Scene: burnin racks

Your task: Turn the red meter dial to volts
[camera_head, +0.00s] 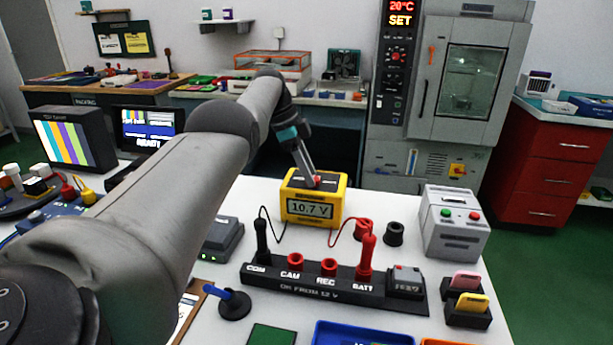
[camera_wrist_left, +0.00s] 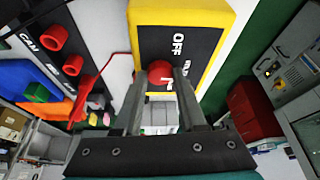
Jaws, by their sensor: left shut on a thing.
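The yellow meter (camera_head: 290,212) stands on the white table, its display reading 10.7 V. My left gripper (camera_head: 314,181) reaches down onto its top and is shut on the red dial (camera_head: 318,179). In the left wrist view the red dial (camera_wrist_left: 160,74) sits between the two fingertips on the meter's black face. "OFF" is legible there, and a second label is partly hidden by a finger. I cannot tell which mark the dial points to. A black probe (camera_head: 262,240) stands at COM and a red probe (camera_head: 366,255) at BATT. My right gripper is not in view.
The black terminal strip (camera_head: 310,285) lies in front of the meter, with leads rising between them. A grey box with green and red buttons (camera_head: 455,225) stands to the right. Monitors (camera_head: 75,140) stand at left. A large oven (camera_head: 470,90) is behind.

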